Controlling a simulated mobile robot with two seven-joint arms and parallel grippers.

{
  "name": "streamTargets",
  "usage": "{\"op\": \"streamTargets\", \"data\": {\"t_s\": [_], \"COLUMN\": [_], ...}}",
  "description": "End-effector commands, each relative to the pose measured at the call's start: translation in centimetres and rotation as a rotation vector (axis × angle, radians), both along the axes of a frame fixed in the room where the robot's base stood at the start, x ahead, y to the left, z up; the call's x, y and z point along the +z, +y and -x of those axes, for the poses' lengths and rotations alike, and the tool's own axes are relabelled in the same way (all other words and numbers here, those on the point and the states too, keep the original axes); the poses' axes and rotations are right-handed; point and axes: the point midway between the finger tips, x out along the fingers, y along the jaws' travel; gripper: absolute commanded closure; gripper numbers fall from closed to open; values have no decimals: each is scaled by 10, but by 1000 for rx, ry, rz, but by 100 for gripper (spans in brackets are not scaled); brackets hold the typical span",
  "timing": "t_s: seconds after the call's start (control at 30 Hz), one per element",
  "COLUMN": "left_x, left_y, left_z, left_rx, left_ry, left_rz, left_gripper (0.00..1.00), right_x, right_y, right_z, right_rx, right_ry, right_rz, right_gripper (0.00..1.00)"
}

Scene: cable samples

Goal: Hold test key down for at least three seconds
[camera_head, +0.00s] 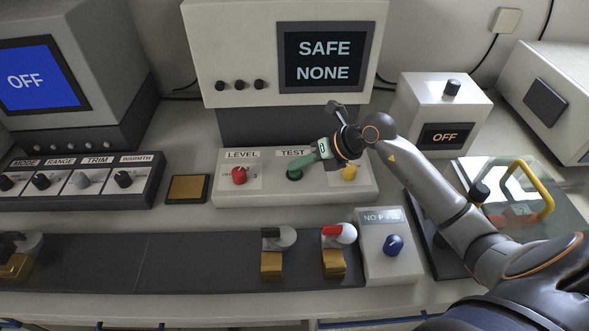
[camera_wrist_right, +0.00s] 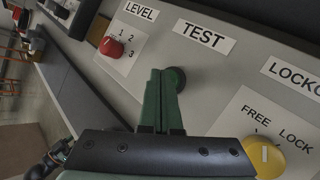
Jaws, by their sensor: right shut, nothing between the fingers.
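The large screen (camera_head: 322,60) reads SAFE and NONE.
A red LEVEL knob (camera_head: 239,176) sits left of the key and a yellow LOCKOUT knob (camera_head: 349,173) right of it. Cable samples with gold blocks (camera_head: 271,264) stand on the dark strip in front. A box with a blue knob (camera_head: 393,245) stands below my right arm.

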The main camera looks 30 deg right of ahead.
Motion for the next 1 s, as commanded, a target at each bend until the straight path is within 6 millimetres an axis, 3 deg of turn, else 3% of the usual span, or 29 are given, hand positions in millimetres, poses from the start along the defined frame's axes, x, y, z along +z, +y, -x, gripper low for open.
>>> {"op": "streamTargets", "data": {"t_s": [1.0], "left_x": [2], "left_y": [0], "left_z": [-6], "left_rx": [0], "left_ry": [-13], "left_rz": [-1], "left_gripper": [50], "right_x": [-2], "right_y": [0], "right_z": [1], "right_rx": [0], "right_ry": [3], "right_rz": [1], "right_gripper": [100]}}
